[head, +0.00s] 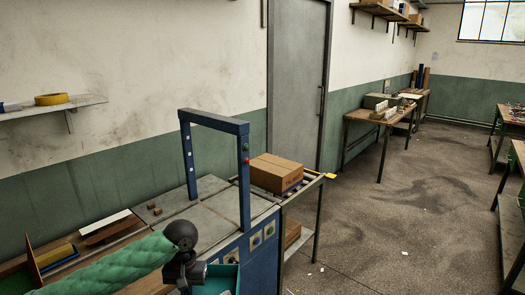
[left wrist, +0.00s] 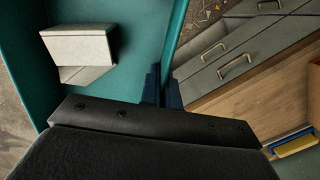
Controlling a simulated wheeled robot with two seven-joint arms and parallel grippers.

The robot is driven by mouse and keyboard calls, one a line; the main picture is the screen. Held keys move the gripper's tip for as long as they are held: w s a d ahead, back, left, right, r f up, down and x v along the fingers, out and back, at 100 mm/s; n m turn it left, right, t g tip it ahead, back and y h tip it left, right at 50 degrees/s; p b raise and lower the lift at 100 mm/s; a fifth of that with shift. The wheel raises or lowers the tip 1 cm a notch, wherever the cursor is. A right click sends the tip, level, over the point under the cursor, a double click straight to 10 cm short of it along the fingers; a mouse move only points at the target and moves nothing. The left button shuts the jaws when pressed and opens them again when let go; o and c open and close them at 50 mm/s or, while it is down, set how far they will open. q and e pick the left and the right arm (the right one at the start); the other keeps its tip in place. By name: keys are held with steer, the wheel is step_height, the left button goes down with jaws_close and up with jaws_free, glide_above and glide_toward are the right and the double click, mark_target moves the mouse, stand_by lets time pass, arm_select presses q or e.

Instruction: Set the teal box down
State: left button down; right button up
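The teal box (head: 227,284) shows at the bottom of the head view, partly cut off, in front of the blue machine frame. In the left wrist view the teal box (left wrist: 135,40) fills the upper left, with a pale grey block (left wrist: 78,46) inside it. My left gripper (head: 201,276) is at the box's left side in the head view. In the left wrist view the left gripper's (left wrist: 163,88) dark fingers stand on either side of the box's thin wall, shut on it. Whether the box's underside touches anything is hidden. My right gripper is out of view.
The blue frame (head: 245,190) stands over a grey worktop (head: 215,225). A cardboard box (head: 275,172) lies on a stand right of it. A wooden bench with small items is at left. Grey drawers (left wrist: 240,58) show in the left wrist view. Floor at right is open.

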arm_select(q)
steer(key=shift+s+f, duration=0.45)
steer(key=shift+f, duration=0.2)
steer(key=shift+s+f, duration=0.45)
steer(key=shift+f, duration=0.2)
steer(key=shift+d+f, duration=0.1)
